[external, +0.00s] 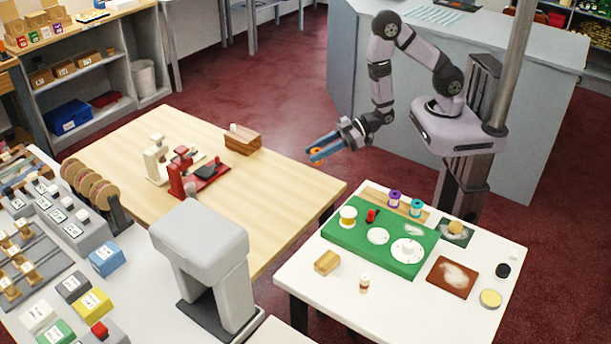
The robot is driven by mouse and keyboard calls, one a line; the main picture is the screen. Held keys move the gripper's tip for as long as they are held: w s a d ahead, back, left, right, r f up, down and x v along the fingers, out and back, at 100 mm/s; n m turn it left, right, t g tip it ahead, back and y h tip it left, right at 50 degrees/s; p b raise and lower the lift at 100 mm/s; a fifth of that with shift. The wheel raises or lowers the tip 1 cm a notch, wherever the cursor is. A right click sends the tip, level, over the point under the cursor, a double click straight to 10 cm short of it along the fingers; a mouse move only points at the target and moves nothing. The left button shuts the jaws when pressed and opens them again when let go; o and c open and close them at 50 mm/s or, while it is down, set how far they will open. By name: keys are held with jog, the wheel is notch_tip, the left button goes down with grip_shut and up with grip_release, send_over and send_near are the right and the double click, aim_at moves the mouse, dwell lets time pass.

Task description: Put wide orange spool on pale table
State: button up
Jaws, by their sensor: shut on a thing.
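My gripper (320,152) is shut on a small orange spool (315,151) between its blue fingers. It holds the spool in the air by the back right part of the pale wooden table (290,215). The spool is small in this view and partly hidden by the fingers. The pale wooden table carries a red device (190,180), a cream device (157,160) and a wooden box (242,140). A white table (430,310) stands to the right, with a green mat (345,236) on it.
Purple (394,199) and teal (416,208) spools stand at the green mat's back edge. A large grey machine (205,255) rises in front of the wooden table. That table's middle and right parts are clear. A pole (515,70) stands beside my arm.

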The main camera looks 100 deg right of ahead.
jog(key=shift+f+b, duration=0.5)
jog(key=shift+f, duration=2.65)
jog(key=shift+f, duration=0.1)
jog(key=shift+f, duration=1.8)
jog(key=shift+f, duration=0.1)
jog(key=shift+f, duration=0.1)
jog(key=o, duration=1)
